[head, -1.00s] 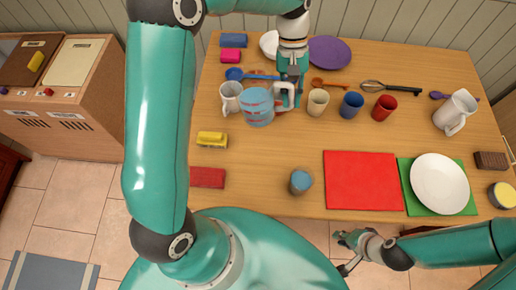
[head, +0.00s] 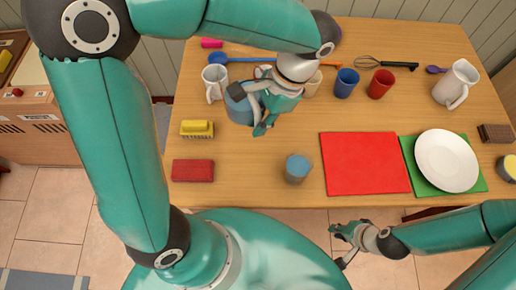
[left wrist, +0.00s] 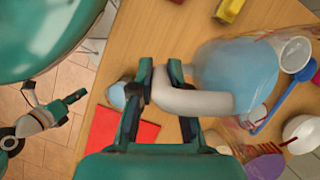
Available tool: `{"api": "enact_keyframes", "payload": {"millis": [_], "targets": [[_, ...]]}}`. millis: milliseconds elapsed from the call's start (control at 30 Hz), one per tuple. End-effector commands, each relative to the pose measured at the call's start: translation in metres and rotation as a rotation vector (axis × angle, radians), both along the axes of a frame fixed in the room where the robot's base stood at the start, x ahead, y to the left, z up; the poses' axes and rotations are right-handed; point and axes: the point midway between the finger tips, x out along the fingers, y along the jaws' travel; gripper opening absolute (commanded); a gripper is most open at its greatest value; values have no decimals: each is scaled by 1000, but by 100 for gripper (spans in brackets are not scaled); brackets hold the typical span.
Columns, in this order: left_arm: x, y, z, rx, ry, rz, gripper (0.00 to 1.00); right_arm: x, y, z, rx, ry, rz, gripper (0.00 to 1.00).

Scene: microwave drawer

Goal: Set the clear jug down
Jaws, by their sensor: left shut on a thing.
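The clear jug (head: 238,107), tinted blue, is at the left of the table in the head view, partly hidden behind my left gripper (head: 262,118). In the left wrist view the jug (left wrist: 238,75) shows with its pale, thick handle (left wrist: 195,101) between my left fingers (left wrist: 160,75). That gripper is shut on the handle. The jug looks close to the tabletop, but I cannot tell whether its base touches. My right gripper (head: 343,247) is open and empty, off the table's front edge; it also shows in the left wrist view (left wrist: 52,100).
A yellow brush (head: 197,129) and red block (head: 193,170) lie nearer the front. A blue-topped cup (head: 298,169) stands by the red mat (head: 364,163). Bare wood lies between jug and cup.

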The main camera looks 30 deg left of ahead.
Motion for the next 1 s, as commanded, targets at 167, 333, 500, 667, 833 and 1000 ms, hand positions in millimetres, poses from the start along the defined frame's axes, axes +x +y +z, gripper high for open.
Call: {"api": "enact_keyframes", "payload": {"millis": [167,333,500,667,833,1000], "targets": [[-1,1,-47,2,7,2,0,0,0,0,0,0,0,17],[-1,1,-84,2,5,3,0,0,0,-1,0,0,0,17],[0,0,-103,1,1,3,0,0,0,-1,0,0,0,17],[0,0,-114,2,1,4,0,0,0,-1,0,0,0,17],[0,0,-137,2,4,4,0,0,0,-1,0,0,0,17],[0,0,-149,0,0,3,0,0,0,-1,0,0,0,17]]}}
